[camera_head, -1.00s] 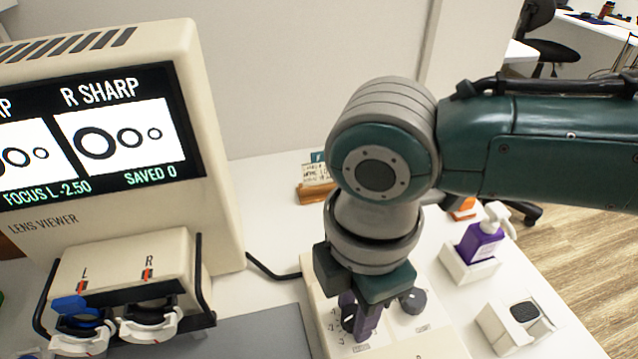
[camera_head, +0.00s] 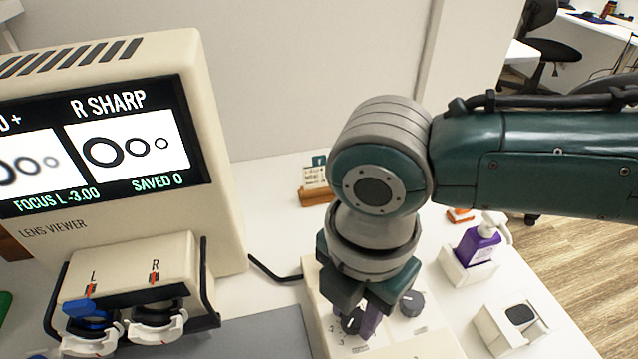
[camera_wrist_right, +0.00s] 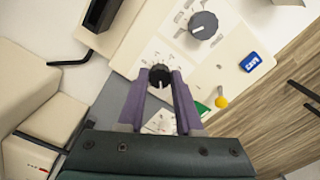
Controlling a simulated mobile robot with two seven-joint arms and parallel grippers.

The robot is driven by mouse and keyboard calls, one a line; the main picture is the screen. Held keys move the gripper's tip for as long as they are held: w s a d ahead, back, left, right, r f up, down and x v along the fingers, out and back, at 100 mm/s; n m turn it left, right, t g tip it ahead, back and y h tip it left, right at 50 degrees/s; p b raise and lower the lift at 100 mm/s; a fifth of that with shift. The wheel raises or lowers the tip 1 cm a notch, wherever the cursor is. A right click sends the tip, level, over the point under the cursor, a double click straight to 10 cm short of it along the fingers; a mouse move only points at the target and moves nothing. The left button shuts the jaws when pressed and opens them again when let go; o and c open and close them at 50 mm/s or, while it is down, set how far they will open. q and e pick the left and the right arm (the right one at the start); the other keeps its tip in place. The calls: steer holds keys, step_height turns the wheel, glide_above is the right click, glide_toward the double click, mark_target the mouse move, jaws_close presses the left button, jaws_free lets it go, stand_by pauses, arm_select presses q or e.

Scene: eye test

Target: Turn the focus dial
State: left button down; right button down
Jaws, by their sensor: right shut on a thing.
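My right gripper (camera_head: 361,323) points down onto the cream control panel (camera_head: 424,345). Its purple fingers are shut on the black focus dial (camera_wrist_right: 160,76), one finger on each side. The dial has a white pointer line and is partly hidden by the fingers in the head view. A second, grey dial (camera_head: 412,303) is free beside it and also shows in the wrist view (camera_wrist_right: 203,25). The lens viewer's screen (camera_head: 100,150) reads "FOCUS L -3.00", "SAVED 0" and "R SHARP". The left rings look blurred, the right ones sharp. My left gripper is out of view.
The lens viewer (camera_head: 215,120) stands at the left, with L and R lens holders in front; L has a blue lever (camera_head: 86,308). A purple pump bottle (camera_head: 478,245) and a white holder (camera_head: 512,325) stand right of the panel. A wooden card stand (camera_head: 316,194) is behind.

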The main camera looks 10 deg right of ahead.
mark_target(353, 316)
steer(key=shift+a, duration=0.1)
steer(key=c, duration=0.6)
jaws_free()
steer(key=shift+r, duration=0.15)
step_height(353, 316, up, 10)
steer(key=shift+f+p, duration=0.1)
steer(key=shift+p, duration=0.85)
